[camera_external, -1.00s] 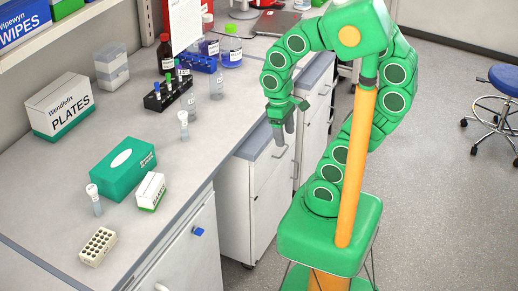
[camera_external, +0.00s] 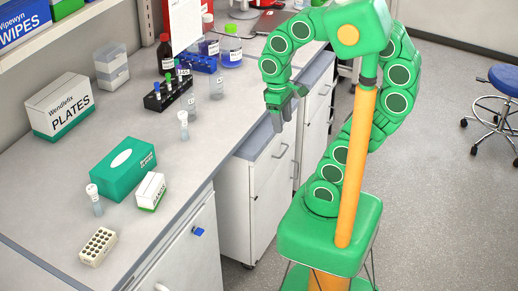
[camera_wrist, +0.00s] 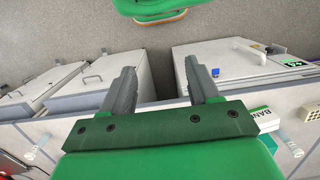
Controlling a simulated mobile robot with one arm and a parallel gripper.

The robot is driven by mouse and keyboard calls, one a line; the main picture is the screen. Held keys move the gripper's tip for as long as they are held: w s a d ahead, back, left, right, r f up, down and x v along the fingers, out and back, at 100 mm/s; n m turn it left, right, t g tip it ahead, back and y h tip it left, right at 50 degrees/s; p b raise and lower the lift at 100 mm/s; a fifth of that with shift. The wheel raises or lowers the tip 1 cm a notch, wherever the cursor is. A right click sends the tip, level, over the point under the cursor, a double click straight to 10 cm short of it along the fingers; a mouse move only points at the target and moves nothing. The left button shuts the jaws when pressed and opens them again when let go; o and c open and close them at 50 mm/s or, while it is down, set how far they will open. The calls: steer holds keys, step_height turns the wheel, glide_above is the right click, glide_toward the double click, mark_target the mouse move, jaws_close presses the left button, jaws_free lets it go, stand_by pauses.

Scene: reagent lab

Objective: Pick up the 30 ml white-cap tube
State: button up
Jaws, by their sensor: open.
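One white-cap tube (camera_external: 183,125) is near the middle, and another white-cap tube (camera_external: 95,200) is at the front left, beside the green tissue box. I cannot read the volume of either. My gripper (camera_external: 284,120) is off the bench's front edge, above the drawer cabinet, to the right of both tubes. In the wrist view my gripper (camera_wrist: 162,70) is open and empty, with floor and cabinet fronts beyond its fingers. A clear tube (camera_wrist: 290,143) shows at the lower right there.
A green tissue box (camera_external: 123,168) and a small white box (camera_external: 151,191) stand near the bench's front. A beige rack (camera_external: 98,247) is at the front left. A black tube rack (camera_external: 168,93) and bottles stand farther back.

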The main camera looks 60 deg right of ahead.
steer(key=w+a+r+m+t+y, duration=0.4)
steer(key=w+a+r+m, duration=0.15)
steer(key=w+a, duration=0.6)
steer(key=w+a+r+m+t+y, duration=0.4)
steer(key=w+a+r, duration=0.4)
steer(key=a, duration=0.7)
steer(key=w+a+r+m+t+y, duration=0.3)
steer(key=w+a+r+m+y, duration=0.15)
steer(key=w+a, duration=0.75)
steer(key=m+t+h, duration=0.4)
steer(key=m+h, duration=0.6)
steer(key=m, duration=1)
glide_above(91, 199)
steer(key=s+d, duration=0.2)
steer(key=s, duration=0.4)
step_height(91, 199, down, 19)
steer(key=f, duration=1.3)
steer(key=shift+w+d+f, duration=0.15)
steer(key=shift+w+f, duration=0.1)
steer(key=shift+f, duration=0.15)
steer(key=shift+x, duration=3.35)
steer(key=shift+w, duration=0.55)
